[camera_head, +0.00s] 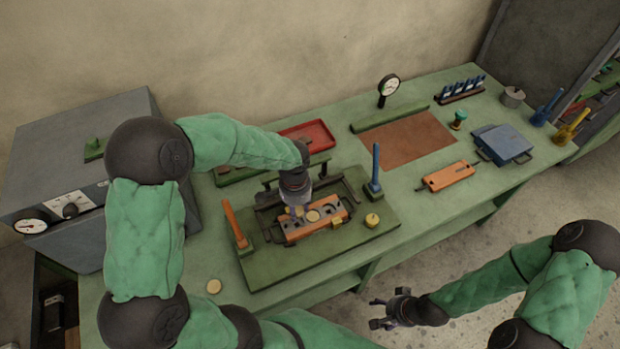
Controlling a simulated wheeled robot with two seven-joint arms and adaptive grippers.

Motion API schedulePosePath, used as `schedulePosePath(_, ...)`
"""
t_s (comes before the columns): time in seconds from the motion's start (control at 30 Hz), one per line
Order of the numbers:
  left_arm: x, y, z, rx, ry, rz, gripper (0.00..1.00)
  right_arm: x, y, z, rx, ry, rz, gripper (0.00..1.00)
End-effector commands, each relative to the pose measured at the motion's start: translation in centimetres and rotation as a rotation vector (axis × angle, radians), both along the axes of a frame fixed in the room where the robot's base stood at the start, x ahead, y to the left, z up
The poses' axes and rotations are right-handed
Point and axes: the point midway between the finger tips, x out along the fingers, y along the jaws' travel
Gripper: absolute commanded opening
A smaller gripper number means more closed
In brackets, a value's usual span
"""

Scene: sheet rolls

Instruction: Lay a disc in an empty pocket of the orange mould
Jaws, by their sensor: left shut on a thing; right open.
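The orange mould (330,221) lies in the dark frame of a green press base on the bench. A pale disc (313,216) shows at its middle, just right of my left gripper. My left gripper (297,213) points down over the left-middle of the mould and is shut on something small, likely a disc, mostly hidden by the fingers. I cannot tell whether it touches the mould. Another pale disc (213,286) lies on the bench at the front left. My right gripper (386,312) is open and empty, off the bench's front edge.
An orange-handled lever (233,222) and a blue-handled post (375,170) flank the mould. A yellowish round piece (372,220) sits on the base's right side. Another orange mould (447,177), a blue box (503,143) and a red tray (308,136) stand on the bench.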

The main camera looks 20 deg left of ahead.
Motion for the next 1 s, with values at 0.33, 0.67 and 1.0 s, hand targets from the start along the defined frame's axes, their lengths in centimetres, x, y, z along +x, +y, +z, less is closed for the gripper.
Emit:
schedulePosePath(0.33, -0.6, 0.4, -0.3, 0.001, 0.002, -0.037, 0.16, -0.2, 0.0, -0.2, 0.001, 0.005, 0.002, 0.64)
schedulePosePath(0.67, -0.6, 0.4, -2.4, 0.001, 0.002, -0.036, 0.16, -0.2, 0.0, -1.8, 0.001, 0.004, 0.001, 0.64)
schedulePosePath(1.0, -0.6, 0.4, -4.7, 0.000, 0.001, -0.035, 0.16, -0.2, 0.0, -3.6, 0.001, 0.003, 0.001, 0.64)
